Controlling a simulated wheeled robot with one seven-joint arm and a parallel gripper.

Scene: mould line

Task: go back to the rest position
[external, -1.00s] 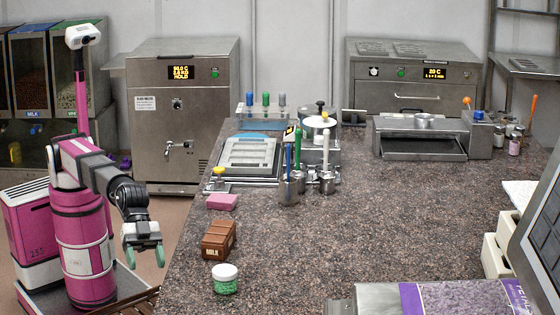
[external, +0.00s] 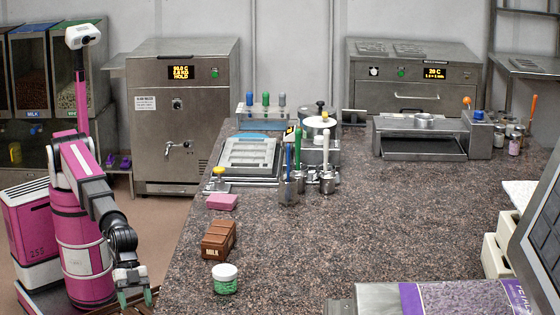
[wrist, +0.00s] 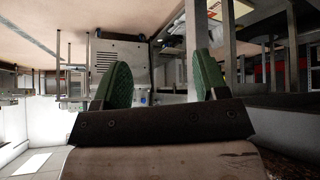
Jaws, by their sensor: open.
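My gripper (external: 136,299) hangs at the lower left in the external view, off the left edge of the counter (external: 300,245). Its two green fingertips point down and stand apart with nothing between them. In the wrist view my gripper (wrist: 163,85) also shows two green fingers, wide apart and empty.
Near the counter's left edge are a brown MILK block (external: 218,241), a jar of green bits (external: 225,279) and a pink block (external: 222,202). Steel cups with tools (external: 289,190) stand further back. A steel melter cabinet (external: 180,115) stands behind. Floor is clear between cabinet and my arm.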

